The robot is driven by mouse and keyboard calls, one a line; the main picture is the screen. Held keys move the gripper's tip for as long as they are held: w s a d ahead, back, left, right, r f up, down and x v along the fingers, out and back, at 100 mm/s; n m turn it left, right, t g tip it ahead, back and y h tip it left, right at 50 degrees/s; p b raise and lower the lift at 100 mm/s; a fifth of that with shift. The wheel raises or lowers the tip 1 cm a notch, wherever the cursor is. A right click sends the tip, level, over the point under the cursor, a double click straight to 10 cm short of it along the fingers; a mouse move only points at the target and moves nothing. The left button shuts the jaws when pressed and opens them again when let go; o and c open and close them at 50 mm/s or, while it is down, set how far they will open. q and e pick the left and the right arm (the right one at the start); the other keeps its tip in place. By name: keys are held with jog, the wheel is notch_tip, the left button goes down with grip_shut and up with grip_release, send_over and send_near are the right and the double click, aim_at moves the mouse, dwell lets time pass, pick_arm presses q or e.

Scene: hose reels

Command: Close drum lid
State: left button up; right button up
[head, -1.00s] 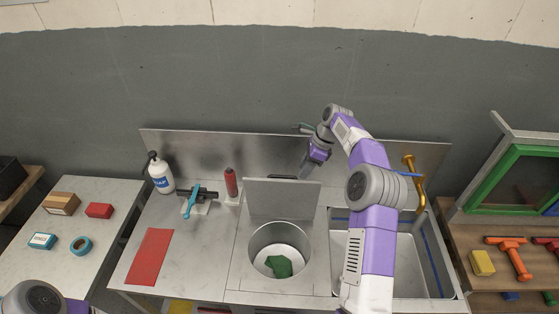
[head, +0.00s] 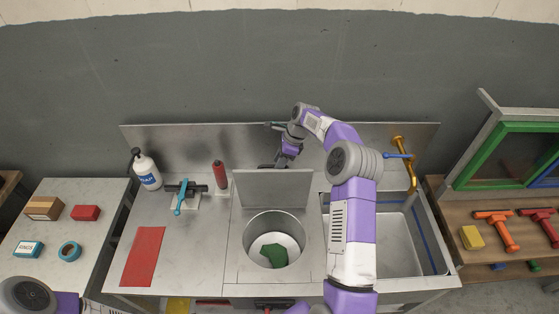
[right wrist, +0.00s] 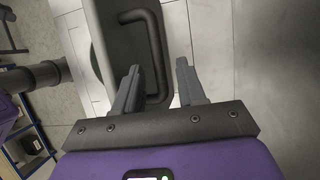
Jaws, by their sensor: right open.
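The drum lid (head: 272,188) is a flat grey metal panel standing upright at the back edge of the round drum opening (head: 249,238). A green cloth (head: 273,255) lies inside the drum. My right gripper (head: 280,164) is behind the lid's top edge, its fingertips partly hidden by it. In the right wrist view, my open right gripper (right wrist: 157,68) has a dark lid handle (right wrist: 152,40) between and beyond its fingers; I cannot tell if they touch. Only a joint of my left arm shows at the lower left; its gripper is out of view.
A sink (head: 398,246) with a brass tap (head: 407,165) is right. A metal backsplash (head: 345,150) stands behind.

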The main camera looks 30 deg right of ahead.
jog(key=shift+s, duration=0.1)
grip_shut()
dwell(0.3)
